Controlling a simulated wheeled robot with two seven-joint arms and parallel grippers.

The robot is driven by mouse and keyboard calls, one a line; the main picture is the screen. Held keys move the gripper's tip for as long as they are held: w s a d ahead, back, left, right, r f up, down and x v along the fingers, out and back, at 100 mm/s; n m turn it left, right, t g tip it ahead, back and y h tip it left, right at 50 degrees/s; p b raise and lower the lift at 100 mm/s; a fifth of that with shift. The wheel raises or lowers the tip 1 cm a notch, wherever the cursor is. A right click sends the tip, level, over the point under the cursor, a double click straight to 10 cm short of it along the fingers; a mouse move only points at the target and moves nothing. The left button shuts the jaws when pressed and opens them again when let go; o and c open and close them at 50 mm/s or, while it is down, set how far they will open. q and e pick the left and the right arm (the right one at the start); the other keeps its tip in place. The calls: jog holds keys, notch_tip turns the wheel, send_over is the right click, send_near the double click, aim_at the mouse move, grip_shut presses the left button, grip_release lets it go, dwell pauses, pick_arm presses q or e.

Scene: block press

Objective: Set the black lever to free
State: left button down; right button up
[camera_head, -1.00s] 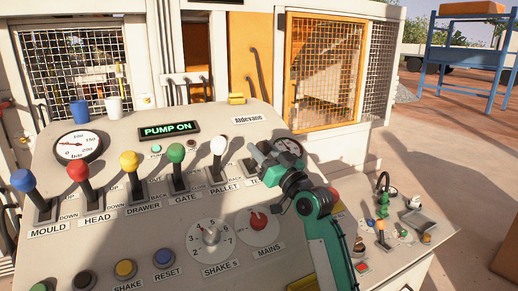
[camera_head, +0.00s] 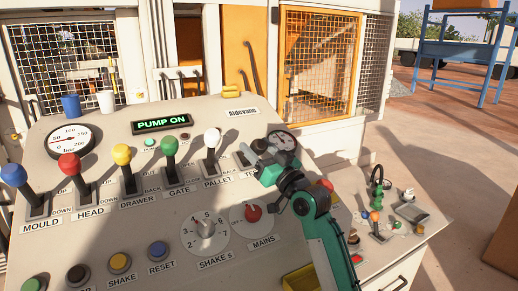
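On the sloped control panel (camera_head: 330,150) stands a row of levers with blue, red, yellow, green and white knobs. A further lever slot (camera_head: 243,159), right of the white PALLET lever (camera_head: 212,140), has a label partly covered, with "TE" readable. No black knob can be made out; my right gripper covers that place. My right gripper (camera_head: 256,154) is at this slot, its grey fingers pointing up and left. Whether the fingers touch or hold a lever, and how far apart they are, cannot be told. My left gripper is not in view.
The green display (camera_head: 163,123) reads PUMP ON. The SHAKE s dial (camera_head: 206,228) and red MAINS switch (camera_head: 253,213) lie in front. A side panel (camera_head: 405,238) with small controls is at the right.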

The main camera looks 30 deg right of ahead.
pick_arm(q)
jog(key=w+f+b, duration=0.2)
jog(key=b, duration=0.1)
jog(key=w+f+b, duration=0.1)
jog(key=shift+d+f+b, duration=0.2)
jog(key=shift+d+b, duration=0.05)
jog(key=shift+b, duration=0.05)
pick_arm(e)
jog(key=v, duration=1.3)
jog(key=shift+s, duration=0.4)
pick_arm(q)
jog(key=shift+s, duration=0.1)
pick_arm(e)
jog(key=shift+d, duration=0.1)
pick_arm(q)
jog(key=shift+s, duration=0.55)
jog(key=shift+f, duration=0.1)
pick_arm(e)
jog(key=shift+s+f, duration=0.1)
